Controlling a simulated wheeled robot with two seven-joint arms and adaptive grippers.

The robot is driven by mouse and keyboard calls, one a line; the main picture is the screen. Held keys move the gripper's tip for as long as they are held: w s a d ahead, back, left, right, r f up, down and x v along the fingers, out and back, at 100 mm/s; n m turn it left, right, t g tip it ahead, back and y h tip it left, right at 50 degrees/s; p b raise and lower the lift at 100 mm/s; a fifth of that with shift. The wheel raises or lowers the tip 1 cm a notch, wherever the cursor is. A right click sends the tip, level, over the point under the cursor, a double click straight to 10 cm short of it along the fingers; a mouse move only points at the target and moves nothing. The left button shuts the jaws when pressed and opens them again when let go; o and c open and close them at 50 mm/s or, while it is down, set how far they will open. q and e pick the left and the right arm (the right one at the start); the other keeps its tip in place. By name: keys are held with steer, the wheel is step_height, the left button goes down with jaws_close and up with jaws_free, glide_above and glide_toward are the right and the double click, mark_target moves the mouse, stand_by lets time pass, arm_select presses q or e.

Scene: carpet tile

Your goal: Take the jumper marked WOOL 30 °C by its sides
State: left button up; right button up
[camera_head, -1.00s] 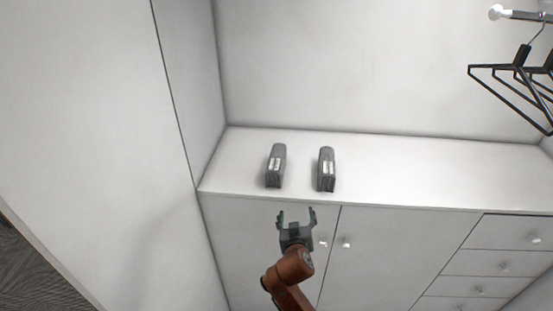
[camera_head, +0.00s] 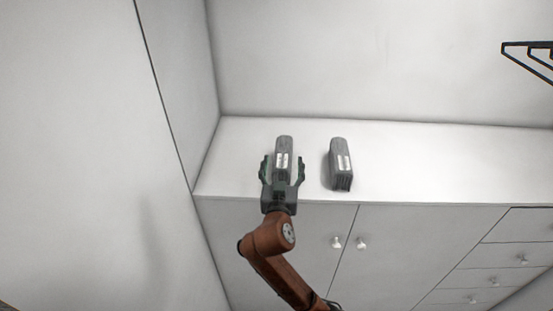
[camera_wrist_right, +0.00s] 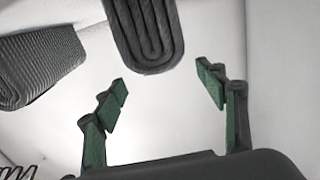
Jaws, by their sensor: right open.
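Two folded grey jumpers, each with a white label, lie on the white shelf (camera_head: 430,165). The labels are too small to read, so I cannot tell which is WOOL 30 °C. My right gripper (camera_head: 283,159) is open at the left jumper (camera_head: 284,144), one finger on each side of its near end. In the right wrist view the left jumper's folded end (camera_wrist_right: 146,32) shows just ahead of the open fingers (camera_wrist_right: 162,79), with no visible contact. The right jumper (camera_head: 341,158) stands apart to the right; it shows at the left of the wrist view (camera_wrist_right: 40,65). My left gripper is out of view.
A white side wall (camera_head: 165,90) closes the shelf on the left. Cupboard doors with round knobs (camera_head: 336,242) and drawers (camera_head: 500,255) lie below the shelf edge. The shelf's right part is clear.

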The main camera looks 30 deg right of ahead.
mark_target(283, 153)
steer(key=shift+w+f+b, duration=0.25)
steer(key=shift+f+b, duration=0.05)
steer(key=shift+f, duration=0.2)
steer(key=shift+s+f+b, duration=0.1)
steer(key=shift+f+b, duration=0.3)
steer(key=shift+b, duration=0.15)
steer(key=shift+f+b, duration=0.3)
steer(key=shift+f, duration=0.05)
steer(key=shift+p+x, duration=0.4)
steer(key=shift+x, duration=0.85)
steer(key=p+x, duration=0.2)
steer(key=x, duration=0.2)
steer(key=shift+d+r, duration=0.1)
steer(key=shift+r, duration=0.05)
steer(key=shift+w+d, duration=0.3)
steer(key=shift+w, duration=0.3)
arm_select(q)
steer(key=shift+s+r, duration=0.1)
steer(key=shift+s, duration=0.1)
arm_select(e)
steer(key=shift+c, duration=0.4)
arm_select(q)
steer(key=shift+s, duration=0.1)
arm_select(e)
steer(key=c, duration=1.4)
